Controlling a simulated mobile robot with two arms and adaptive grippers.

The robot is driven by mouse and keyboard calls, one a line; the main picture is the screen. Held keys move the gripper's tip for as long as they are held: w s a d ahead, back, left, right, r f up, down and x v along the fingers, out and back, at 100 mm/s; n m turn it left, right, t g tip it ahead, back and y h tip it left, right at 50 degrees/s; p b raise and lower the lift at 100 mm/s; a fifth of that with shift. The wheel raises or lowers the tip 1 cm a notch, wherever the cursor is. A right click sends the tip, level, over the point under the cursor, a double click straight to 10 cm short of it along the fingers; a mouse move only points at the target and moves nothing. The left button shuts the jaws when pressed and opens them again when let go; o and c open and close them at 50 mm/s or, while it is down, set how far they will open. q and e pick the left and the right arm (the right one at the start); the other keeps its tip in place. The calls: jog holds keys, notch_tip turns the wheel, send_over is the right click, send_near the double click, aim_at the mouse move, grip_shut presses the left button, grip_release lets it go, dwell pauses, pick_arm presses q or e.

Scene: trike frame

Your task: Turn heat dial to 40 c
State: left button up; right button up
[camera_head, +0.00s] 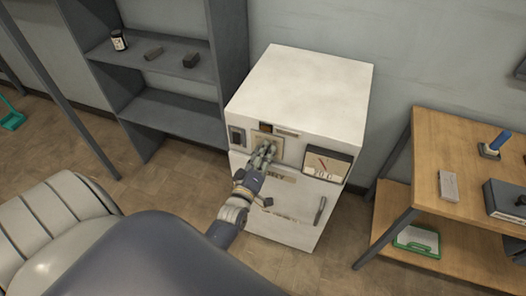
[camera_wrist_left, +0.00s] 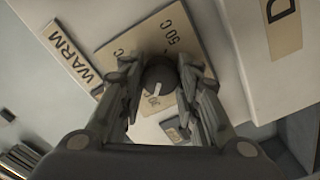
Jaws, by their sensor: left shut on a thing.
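The heat dial is a small dark round knob (camera_wrist_left: 159,77) on a tan plate (camera_wrist_left: 185,22) in the left wrist view. A "50 C" label is readable on the plate; the other markings are partly hidden or too small to read surely. A pale pointer mark shows on the knob's lower part in that view. My left gripper (camera_wrist_left: 160,84) has its two fingers on either side of the knob and is shut on it. In the head view, my left gripper (camera_head: 263,153) is at the front of the white cabinet (camera_head: 305,90), hiding the dial. My right gripper is not in view.
A gauge with a red needle (camera_head: 326,164) sits right of the dial, with a door handle (camera_head: 320,210) below. A grey shelf (camera_head: 175,112) stands at the left. A wooden table (camera_head: 430,150) with several items stands at the right. A "WARM" label (camera_wrist_left: 73,53) is beside the plate.

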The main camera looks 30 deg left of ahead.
pick_arm(q)
jog(key=shift+m+p, duration=0.65)
jog(key=shift+m, duration=8.25)
jog(key=o, duration=1.1)
jog(key=shift+r, duration=0.1)
